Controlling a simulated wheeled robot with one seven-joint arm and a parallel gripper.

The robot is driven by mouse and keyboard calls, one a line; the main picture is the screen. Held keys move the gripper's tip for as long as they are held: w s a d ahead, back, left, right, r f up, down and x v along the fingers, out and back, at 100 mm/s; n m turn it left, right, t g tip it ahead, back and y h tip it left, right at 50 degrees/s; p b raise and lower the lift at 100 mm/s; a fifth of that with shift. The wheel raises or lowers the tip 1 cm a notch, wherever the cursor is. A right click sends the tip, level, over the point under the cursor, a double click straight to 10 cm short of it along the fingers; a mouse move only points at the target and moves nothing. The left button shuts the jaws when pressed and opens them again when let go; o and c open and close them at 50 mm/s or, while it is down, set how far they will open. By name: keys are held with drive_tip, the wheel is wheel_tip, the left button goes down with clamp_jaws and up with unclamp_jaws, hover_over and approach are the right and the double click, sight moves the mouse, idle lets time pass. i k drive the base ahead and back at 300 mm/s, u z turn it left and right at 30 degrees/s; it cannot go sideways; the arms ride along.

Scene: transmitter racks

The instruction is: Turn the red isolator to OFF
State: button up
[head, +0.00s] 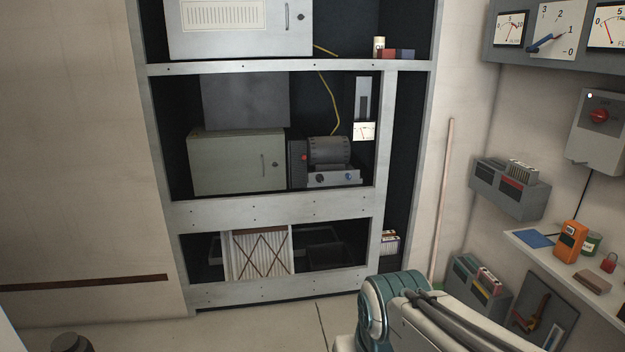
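The red isolator knob (599,116) sits on the front of a light grey box (597,150) on the right wall, at the right edge of the head view. A small white spot shows at the box's upper left. The lettering around the knob is too small to read surely, so I cannot tell its setting. Part of my arm shows at the bottom right, below and left of the box. My gripper is out of the frame.
A meter panel (540,58) with a blue-handled switch (546,43) is above left of the box. Below are a grey wall unit (508,190) and a shelf (540,252) with an orange device (570,241) and red padlock (608,263). An equipment rack (280,213) stands ahead; floor shows before it.

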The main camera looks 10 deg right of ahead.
sight(600, 115)
drive_tip(key=z, duration=0.1)
drive_tip(key=i, duration=1.6)
drive_tip(key=z, duration=0.9)
drive_tip(key=i, duration=1.55)
drive_tip(key=z, duration=0.85)
